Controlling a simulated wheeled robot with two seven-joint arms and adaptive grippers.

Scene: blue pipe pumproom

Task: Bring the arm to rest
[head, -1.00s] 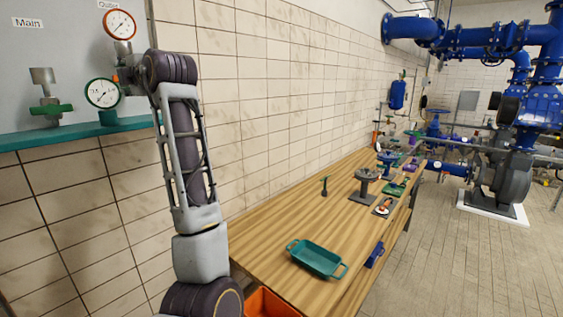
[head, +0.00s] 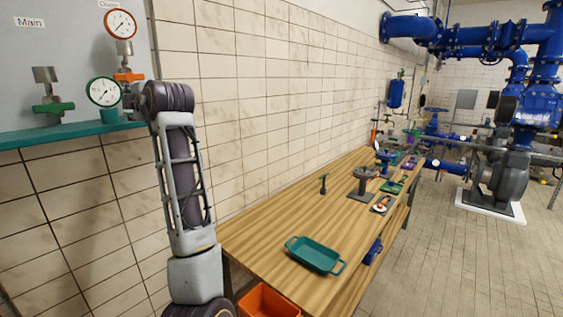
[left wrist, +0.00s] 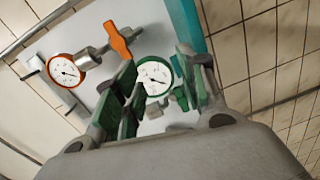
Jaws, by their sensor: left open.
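My left arm rises at the left of the head view, with its wrist by the wall panel. My left gripper (left wrist: 155,62) is open in the left wrist view, with nothing between its green-padded fingers. A white gauge with a green rim (left wrist: 154,75) shows beyond the gap between them; I cannot tell how close it is. The orange valve handle (left wrist: 118,40) is beside the fingers in that view, and it also shows in the head view (head: 129,77). In the head view the gripper is mostly hidden behind my wrist. My right gripper is not in view.
A red-rimmed gauge (head: 120,23) and a green valve handle (head: 53,107) are on the panel above a teal ledge (head: 75,133). A wooden bench (head: 265,240) along the wall holds a teal tray (head: 314,255) and tools. An orange bin (head: 268,300) stands below.

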